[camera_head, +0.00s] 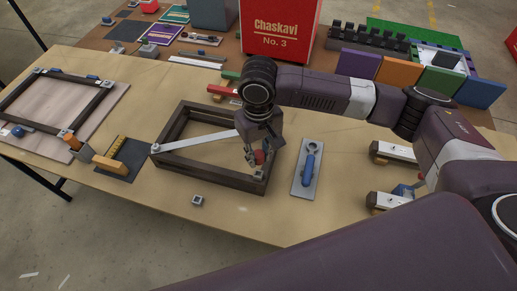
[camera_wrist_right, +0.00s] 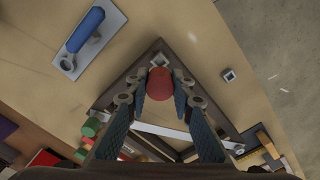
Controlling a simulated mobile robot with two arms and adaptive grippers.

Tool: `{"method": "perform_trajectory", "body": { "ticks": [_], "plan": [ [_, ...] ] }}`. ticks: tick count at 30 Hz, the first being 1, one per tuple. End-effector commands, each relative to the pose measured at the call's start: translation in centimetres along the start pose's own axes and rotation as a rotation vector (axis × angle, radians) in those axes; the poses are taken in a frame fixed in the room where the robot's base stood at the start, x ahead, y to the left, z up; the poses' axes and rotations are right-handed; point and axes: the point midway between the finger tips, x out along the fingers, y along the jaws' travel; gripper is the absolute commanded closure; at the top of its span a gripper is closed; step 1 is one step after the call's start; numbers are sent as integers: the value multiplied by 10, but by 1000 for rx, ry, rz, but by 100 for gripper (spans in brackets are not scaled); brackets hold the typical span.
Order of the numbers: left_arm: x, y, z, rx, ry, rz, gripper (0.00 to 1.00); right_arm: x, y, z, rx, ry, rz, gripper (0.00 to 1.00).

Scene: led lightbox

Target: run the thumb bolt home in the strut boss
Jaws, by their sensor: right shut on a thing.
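The dark rectangular frame (camera_head: 213,178) lies on the table, with a pale metal strut (camera_head: 195,141) running across it from its left corner; the strut also shows in the right wrist view (camera_wrist_right: 172,132). My right gripper (camera_head: 255,158) points down over the frame's near right corner. It is shut on the red-headed thumb bolt (camera_head: 260,157), whose round head sits between the fingertips in the right wrist view (camera_wrist_right: 159,84). A small metal bracket (camera_head: 259,174) is at that corner. The bolt's lower end is hidden, so I cannot tell how deep it sits. My left gripper is not in view.
A blue-handled tool on a grey plate (camera_head: 308,170) lies right of the frame. A small metal block (camera_head: 197,201) lies in front. Another frame on a board (camera_head: 63,108) is at left. A red box (camera_head: 279,28) and coloured panels stand behind.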

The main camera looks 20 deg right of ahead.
Motion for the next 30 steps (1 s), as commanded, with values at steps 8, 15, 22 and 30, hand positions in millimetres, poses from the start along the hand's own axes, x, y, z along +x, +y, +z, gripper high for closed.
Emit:
{"method": "perform_trajectory", "body": {
  "ticks": [8, 15, 22, 30],
  "plan": [
    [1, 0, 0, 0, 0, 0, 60, 28, -1, 0, 0, -1, -1, 100],
    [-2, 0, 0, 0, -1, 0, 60, 46, 0, 0, 1, 0, -1, 100],
    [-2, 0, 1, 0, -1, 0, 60, 53, 0, -1, 1, 2, -1, 100],
    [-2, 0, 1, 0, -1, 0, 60, 53, 0, -1, 1, 2, 0, 100]
  ]
}}
